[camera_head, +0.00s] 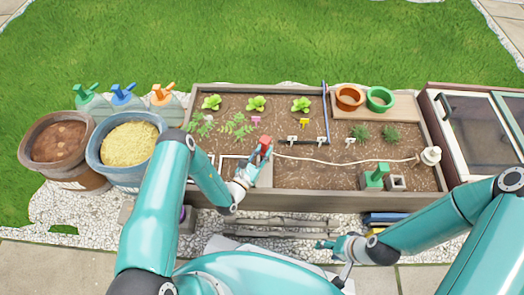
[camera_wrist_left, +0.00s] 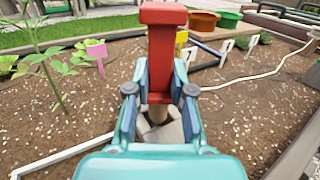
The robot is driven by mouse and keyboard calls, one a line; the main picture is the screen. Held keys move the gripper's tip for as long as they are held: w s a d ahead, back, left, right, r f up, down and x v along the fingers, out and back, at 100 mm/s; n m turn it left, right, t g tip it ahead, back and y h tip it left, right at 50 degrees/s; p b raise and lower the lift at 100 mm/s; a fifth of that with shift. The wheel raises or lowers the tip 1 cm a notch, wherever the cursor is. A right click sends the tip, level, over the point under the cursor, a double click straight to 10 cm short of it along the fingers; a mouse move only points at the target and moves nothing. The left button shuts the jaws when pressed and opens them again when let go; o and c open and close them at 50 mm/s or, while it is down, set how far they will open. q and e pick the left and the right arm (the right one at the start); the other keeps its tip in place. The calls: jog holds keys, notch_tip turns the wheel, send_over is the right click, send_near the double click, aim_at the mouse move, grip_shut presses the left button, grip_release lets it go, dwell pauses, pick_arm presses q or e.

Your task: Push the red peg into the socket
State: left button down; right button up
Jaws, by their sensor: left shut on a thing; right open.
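The red peg (camera_head: 265,144) is upright in my left gripper (camera_head: 253,165), over the left part of the soil bed. In the left wrist view the peg (camera_wrist_left: 161,50) has a wide flat head. My right gripper (camera_head: 328,245) is open and empty in front of the bed.
A green block (camera_head: 375,178) stands just left of the grey block. A pale rope (camera_head: 345,160) crosses the soil to a white fitting (camera_head: 430,156). Seedlings (camera_head: 238,125) and small tags grow behind the peg. The wooden bed edge (camera_head: 310,196) runs along the front.

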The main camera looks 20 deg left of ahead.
pick_arm(q)
jog(key=shift+f+b, duration=0.4)
jog(key=shift+f, duration=0.2)
jog(key=c, duration=0.9)
grip_release()
jog(key=shift+c, duration=0.2)
